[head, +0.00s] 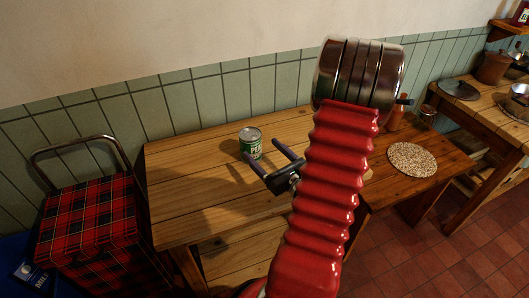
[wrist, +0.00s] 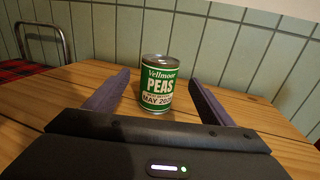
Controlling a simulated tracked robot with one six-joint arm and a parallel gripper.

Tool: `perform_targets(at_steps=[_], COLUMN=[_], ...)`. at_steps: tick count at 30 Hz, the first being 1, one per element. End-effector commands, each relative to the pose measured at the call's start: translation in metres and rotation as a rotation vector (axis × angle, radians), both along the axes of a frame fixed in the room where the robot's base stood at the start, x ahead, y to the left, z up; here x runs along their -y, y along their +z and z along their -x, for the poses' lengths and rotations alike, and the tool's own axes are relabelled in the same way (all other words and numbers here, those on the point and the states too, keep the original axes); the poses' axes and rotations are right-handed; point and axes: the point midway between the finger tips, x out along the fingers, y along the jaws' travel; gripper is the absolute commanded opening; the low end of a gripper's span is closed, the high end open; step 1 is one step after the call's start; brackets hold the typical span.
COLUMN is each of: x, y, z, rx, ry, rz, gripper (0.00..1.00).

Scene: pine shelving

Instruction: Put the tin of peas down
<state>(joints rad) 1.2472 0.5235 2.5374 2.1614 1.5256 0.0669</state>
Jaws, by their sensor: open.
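The tin of peas (head: 251,142) stands upright on the wooden table (head: 180,165), towards the back of its top. It has a green and white label and a silver lid. In the wrist view the tin (wrist: 157,84) stands just beyond the tips of my gripper (wrist: 155,88), centred in the gap between the fingers. My gripper (head: 265,155) is open and empty, with its two dark fingers spread apart. In the head view my red arm hides part of the table's right side.
A tartan shopping trolley (head: 88,225) with a metal handle stands left of the table. To the right, a lower wooden surface holds a round speckled mat (head: 412,159). A tiled wall runs close behind the table. The table's left part is clear.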

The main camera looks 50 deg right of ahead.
Motion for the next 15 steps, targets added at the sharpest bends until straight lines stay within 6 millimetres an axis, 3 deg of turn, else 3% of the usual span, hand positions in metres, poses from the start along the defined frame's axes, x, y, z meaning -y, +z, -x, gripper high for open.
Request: perform_targets(at_steps=[8, 15], x=[0.000, 0.001], y=[0.005, 0.046], z=[-0.001, -0.005], rx=[0.003, 0.021], ry=[0.001, 0.018], rz=[0.010, 0.100], gripper=[0.79, 0.79])
